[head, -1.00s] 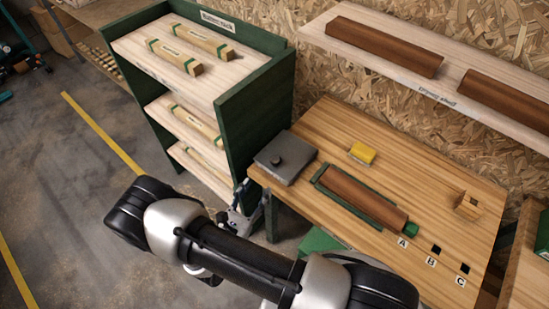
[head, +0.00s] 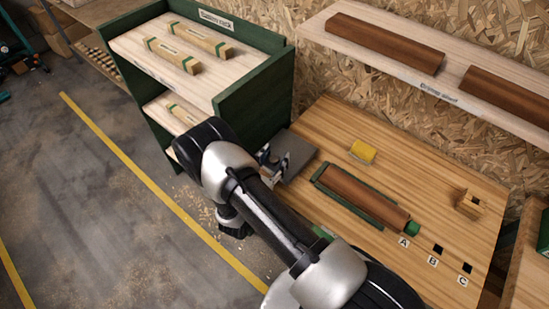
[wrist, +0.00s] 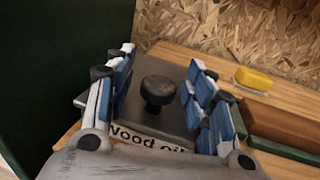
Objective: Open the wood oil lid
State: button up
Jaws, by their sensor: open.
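The wood oil box (head: 297,155) is a grey box at the left end of the wooden bench, partly hidden by my arm in the head view. In the wrist view its lid (wrist: 150,122) is flat and shut, with a round dark knob (wrist: 158,90) on top. A "Wood oil" label (wrist: 150,138) is on the front. My gripper (wrist: 158,82) is open, with one blue-padded finger on each side of the knob and not visibly touching it. In the head view my gripper (head: 270,165) is at the box and hides the knob.
A yellow block (head: 362,151) and a brown wood piece in a green holder (head: 318,184) lie on the bench to the right. A green rack (head: 245,95) stands close on the left. A wall shelf (head: 400,68) holds brown pieces above.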

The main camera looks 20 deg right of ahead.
grip_shut()
dwell(0.5)
